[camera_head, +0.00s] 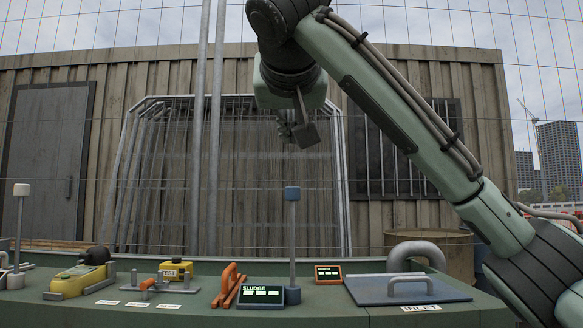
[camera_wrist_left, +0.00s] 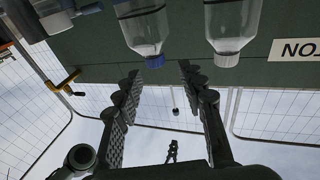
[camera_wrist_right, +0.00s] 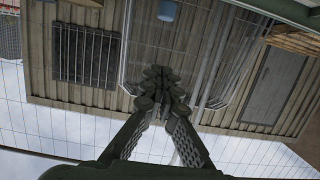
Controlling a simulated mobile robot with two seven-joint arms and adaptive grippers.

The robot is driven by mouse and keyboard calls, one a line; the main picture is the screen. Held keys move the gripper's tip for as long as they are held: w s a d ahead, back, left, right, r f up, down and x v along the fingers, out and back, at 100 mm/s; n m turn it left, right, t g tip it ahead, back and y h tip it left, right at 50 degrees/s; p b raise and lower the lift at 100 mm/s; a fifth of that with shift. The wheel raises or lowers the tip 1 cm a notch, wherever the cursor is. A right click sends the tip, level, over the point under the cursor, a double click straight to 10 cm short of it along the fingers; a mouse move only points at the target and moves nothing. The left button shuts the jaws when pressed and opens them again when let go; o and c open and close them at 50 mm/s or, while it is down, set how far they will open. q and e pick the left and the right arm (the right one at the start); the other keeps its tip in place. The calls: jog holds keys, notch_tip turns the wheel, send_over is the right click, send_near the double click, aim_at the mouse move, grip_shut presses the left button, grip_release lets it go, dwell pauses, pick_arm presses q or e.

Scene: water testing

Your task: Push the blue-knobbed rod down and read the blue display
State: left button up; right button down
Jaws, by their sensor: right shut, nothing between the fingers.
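The blue-knobbed rod (camera_head: 292,235) stands upright on the green bench, its blue block knob (camera_head: 292,193) at the top. A dark display (camera_head: 262,297) marked SLUDGE sits at its foot, with pale lit blocks too small to read. My right gripper (camera_head: 300,138) hangs in the air above the knob, clear of it. In the right wrist view its fingers (camera_wrist_right: 162,78) are closed together and empty; the blue knob (camera_wrist_right: 167,11) shows beyond the tips at the top edge. My left gripper (camera_wrist_left: 158,76) shows only in its own wrist view, open and empty, with bottles beyond its fingertips.
An orange-framed display (camera_head: 328,274) and a grey hatch plate (camera_head: 440,291) lie right of the rod. An orange-handled tool (camera_head: 229,285) lies left. A white-knobbed rod (camera_head: 20,225) stands far left.

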pick_arm(q)
jog(key=shift+f, duration=0.15)
pick_arm(e)
jog(key=w+f, duration=0.6)
jog(key=w, duration=0.3)
jog(key=shift+f, duration=0.15)
